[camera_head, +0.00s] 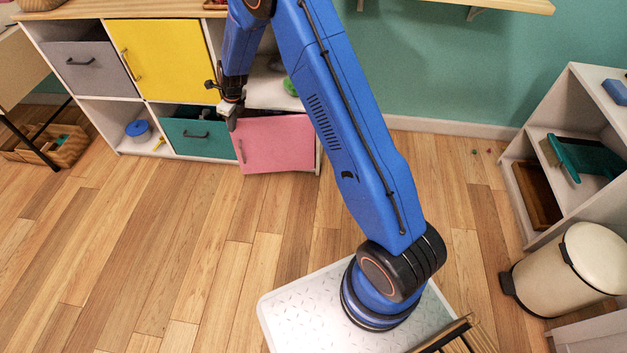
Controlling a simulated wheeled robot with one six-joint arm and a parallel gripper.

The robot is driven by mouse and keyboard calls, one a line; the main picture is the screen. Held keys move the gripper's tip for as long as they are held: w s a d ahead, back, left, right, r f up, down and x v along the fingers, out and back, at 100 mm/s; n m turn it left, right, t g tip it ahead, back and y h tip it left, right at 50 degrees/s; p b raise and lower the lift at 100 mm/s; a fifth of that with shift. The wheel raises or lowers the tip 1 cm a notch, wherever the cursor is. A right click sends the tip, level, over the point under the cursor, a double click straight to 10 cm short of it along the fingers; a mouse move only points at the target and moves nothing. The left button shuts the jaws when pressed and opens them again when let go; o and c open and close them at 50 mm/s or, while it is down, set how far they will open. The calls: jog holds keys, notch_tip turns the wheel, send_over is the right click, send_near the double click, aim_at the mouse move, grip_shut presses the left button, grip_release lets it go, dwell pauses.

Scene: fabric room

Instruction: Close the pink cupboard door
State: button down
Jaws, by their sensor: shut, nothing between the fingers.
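The pink cupboard door (277,145) is at the bottom right of the low white cabinet (177,8). My gripper (231,122) is shut and empty. It points down at the upper left corner of the pink door, close to its free edge. I cannot tell whether it touches the door. My blue arm hides part of the cabinet's upper right side.
Next to the pink door is a teal drawer (199,137), below a yellow door (167,58). A grey drawer (91,68) is at the left. A white shelf (566,125) and a cream bin (567,270) stand at the right. The wooden floor before the cabinet is clear.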

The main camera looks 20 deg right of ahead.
jog(key=shift+w+d, duration=0.3)
jog(key=shift+w, duration=0.55)
jog(key=shift+w+d, duration=0.3)
jog(key=shift+w, duration=0.55)
